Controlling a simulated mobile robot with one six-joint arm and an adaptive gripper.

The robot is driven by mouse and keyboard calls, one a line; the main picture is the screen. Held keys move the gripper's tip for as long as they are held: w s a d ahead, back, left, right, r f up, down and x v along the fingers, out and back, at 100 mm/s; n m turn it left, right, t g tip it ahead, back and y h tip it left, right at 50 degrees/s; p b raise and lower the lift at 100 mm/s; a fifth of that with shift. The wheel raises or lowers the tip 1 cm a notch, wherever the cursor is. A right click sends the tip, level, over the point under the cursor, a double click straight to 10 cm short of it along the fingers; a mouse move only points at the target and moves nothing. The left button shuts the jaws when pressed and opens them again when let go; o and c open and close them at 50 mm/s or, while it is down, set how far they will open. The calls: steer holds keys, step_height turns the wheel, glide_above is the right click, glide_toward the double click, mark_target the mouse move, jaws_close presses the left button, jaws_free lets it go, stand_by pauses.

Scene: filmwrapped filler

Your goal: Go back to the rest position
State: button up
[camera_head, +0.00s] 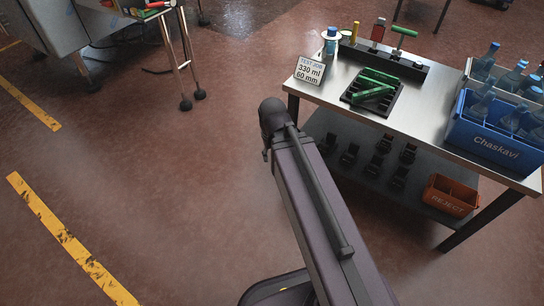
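My arm extends from the bottom of the head view up toward the middle, over the open floor left of the steel table (440,128). My gripper cannot be made out; the far end of the arm is a dark rounded joint and anything beyond it is hidden. Nothing held by me shows.
An orange REJECT bin (450,196) sits on the lower shelf. Machinery (60,25) stands upper left. Floor between is clear.

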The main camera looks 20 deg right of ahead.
steer(key=shift+s+a, duration=0.25)
steer(key=shift+a, duration=0.15)
steer(key=shift+r, duration=0.1)
step_height(320, 180, up, 28)
steer(key=p, duration=2.8)
steer(key=shift+o, duration=0.5)
steer(key=shift+d, duration=0.15)
